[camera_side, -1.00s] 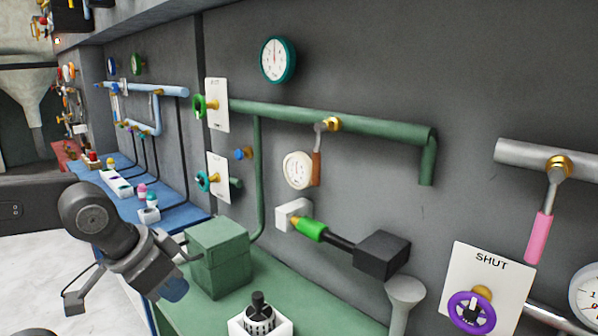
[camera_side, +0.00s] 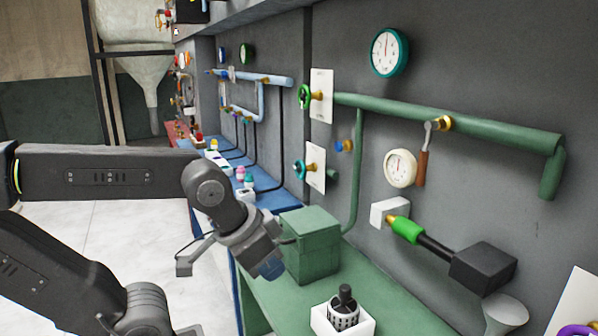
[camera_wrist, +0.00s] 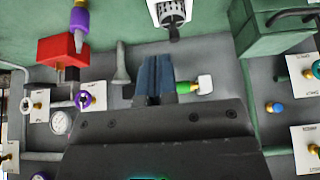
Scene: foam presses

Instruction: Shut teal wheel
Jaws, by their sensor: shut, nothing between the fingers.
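The teal wheel (camera_side: 299,168) stands on a brass stem in front of a white plate (camera_side: 316,168) on the grey wall, below a green wheel. It also shows at the right edge of the wrist view (camera_wrist: 316,69), partly cut off. My gripper (camera_side: 270,268) is left of the green box and lower in the picture than the teal wheel, clearly apart from it. Its blue fingers (camera_wrist: 154,76) are together and empty in the wrist view. The lettering on the teal wheel's plate is too small to read.
The green box (camera_side: 309,243) stands on the green bench close beside my gripper. A white holder (camera_side: 325,322) with a black-handled tool is nearer the camera. A green pipe (camera_side: 450,123) with a lever and a black block (camera_side: 483,267) are to the right.

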